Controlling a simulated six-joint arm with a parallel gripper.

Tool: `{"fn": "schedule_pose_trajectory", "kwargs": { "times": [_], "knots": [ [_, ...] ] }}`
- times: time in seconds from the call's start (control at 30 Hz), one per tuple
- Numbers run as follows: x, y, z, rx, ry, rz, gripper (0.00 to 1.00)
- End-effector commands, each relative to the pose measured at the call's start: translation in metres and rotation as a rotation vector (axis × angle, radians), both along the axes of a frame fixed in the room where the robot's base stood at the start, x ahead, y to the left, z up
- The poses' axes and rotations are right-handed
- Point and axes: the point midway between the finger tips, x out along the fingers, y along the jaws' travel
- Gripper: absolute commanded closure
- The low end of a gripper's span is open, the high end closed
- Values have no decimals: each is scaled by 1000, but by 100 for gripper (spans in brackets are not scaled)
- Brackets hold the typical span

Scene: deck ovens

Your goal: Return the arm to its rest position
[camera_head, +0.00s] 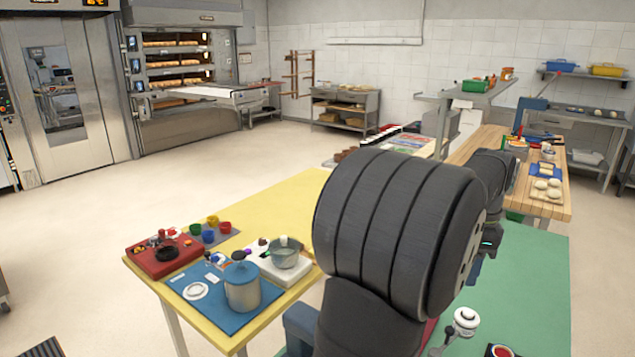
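My arm (395,235) fills the middle of the view as a thick dark grey ribbed link. A further dark grey part of my arm (497,175) shows behind it on the right. I cannot make out my gripper or its fingertips in this view. My arm hides parts of the yellow table (285,205) and the green table (545,290).
The yellow table's left end holds a red tray (165,255), a blue mat (218,318) with a lidded pot (242,285), and several small cups. A wooden bench (480,145) holds dough at right. Deck ovens (180,75) stand at back left. The floor (75,240) is open.

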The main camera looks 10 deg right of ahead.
Motion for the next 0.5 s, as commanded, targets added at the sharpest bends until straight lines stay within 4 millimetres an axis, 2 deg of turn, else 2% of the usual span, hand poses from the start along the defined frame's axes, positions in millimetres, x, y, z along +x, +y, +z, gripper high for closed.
{"fn": "schedule_pose_trajectory", "kwargs": {
  "times": [0.17, 0.5],
  "knots": [
    [0, 0, -21, 3, 3, 0, 57],
    [0, 1, -88, 4, 4, 0, 57]
  ]
}}
